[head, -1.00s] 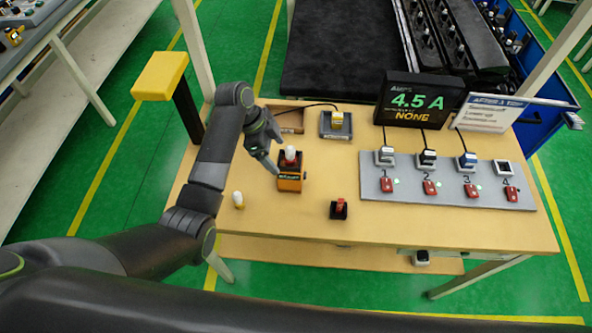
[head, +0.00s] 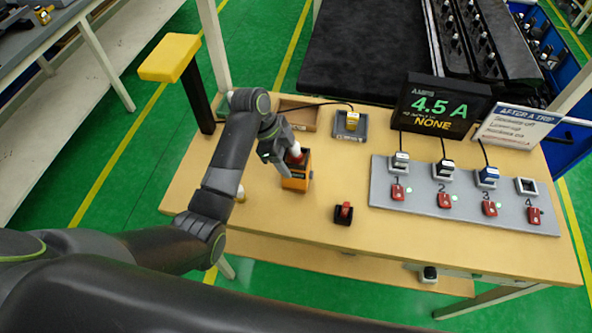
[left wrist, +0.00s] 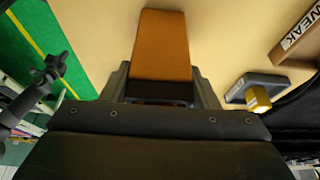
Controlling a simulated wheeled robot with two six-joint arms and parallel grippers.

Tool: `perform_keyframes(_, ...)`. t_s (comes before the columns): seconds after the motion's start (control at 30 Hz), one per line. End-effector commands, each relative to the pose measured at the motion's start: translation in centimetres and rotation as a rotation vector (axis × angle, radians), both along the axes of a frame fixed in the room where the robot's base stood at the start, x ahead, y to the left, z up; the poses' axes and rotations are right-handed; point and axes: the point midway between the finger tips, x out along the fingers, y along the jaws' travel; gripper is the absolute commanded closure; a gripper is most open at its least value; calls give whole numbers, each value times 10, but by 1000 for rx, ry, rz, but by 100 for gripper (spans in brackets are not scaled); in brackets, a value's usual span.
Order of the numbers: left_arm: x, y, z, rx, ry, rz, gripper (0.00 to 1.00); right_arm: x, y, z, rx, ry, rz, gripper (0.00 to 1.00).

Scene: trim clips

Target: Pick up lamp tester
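The lamp tester appears to be the orange box (head: 297,181) with a dark label band and a red and white top, standing on the left part of the table. My left gripper (head: 285,158) is at its upper part and partly covers it. In the left wrist view the orange body (left wrist: 161,45) lies between my two fingers (left wrist: 162,88), one on each side, very close to it. Whether the fingers press on it or stand just clear of it cannot be told. My right gripper is not in view.
A small black holder with a red switch (head: 343,213) stands right of the tester. A grey tray with a yellow block (head: 352,121) and a wooden tray (head: 299,116) lie behind. A grey panel (head: 465,197) and an ammeter display (head: 440,105) fill the right side. A pale bulb (head: 240,192) is partly behind my arm.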

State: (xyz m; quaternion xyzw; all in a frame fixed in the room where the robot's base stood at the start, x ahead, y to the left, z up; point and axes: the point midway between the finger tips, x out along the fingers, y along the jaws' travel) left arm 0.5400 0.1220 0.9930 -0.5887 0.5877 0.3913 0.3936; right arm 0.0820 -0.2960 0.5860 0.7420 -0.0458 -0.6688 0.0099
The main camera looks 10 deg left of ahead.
Motion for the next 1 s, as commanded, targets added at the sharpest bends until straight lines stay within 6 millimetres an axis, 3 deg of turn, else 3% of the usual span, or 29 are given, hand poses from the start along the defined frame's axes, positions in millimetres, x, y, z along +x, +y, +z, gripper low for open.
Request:
perform_keyframes(0.03, -1, 0, -2, 1, 5, 0, 54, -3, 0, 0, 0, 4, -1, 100)
perform_keyframes(0.33, -2, 0, -3, 0, 8, 0, 92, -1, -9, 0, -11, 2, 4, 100)
perform_keyframes(0.67, -1, 0, 5, -1, 4, -2, 92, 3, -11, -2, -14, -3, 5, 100)
perform_keyframes(0.9, 1, 0, 54, 1, -6, -2, 92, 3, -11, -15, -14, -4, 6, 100)
perform_keyframes(1.0, 0, 0, 76, 0, 2, 0, 92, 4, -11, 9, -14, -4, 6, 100)
